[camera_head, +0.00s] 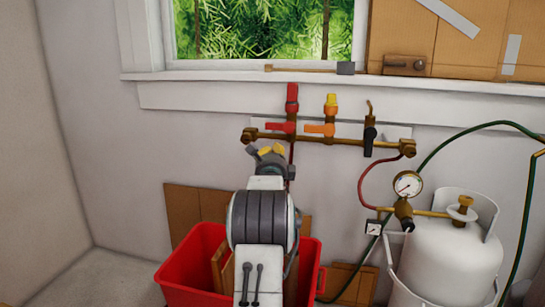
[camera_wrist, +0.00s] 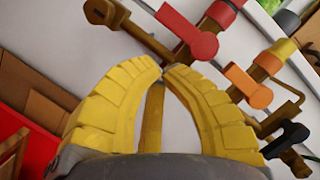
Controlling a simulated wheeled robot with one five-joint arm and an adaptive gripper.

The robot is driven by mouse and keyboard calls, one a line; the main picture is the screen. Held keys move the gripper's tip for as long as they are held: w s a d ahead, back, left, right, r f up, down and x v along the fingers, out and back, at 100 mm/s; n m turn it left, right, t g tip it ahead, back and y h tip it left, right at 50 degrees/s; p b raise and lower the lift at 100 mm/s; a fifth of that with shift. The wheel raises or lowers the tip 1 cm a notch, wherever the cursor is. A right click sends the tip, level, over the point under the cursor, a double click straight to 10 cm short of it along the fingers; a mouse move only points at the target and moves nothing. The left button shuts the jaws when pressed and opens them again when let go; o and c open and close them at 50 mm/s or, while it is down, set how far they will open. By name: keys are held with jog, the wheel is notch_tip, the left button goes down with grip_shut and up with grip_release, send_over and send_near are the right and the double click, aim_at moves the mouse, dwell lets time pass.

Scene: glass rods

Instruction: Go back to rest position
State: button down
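My gripper (camera_head: 265,151) is at the end of my arm in the head view, in front of the wall and below the brass pipe manifold (camera_head: 345,141). In the wrist view its two yellow fingers (camera_wrist: 163,70) arch inward and their tips nearly meet. No object shows gripped between them. The red handle (camera_wrist: 190,32) and orange handle (camera_wrist: 248,86) also show in the wrist view, beyond the fingers.
A red bin (camera_head: 185,275) with cardboard stands below my arm. A white gas tank (camera_head: 450,255) with a gauge (camera_head: 407,185) and a green hose (camera_head: 470,130) is at the right. A window sill (camera_head: 220,75) runs above. Floor is clear at the left.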

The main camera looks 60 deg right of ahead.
jog(key=shift+v, duration=1.5)
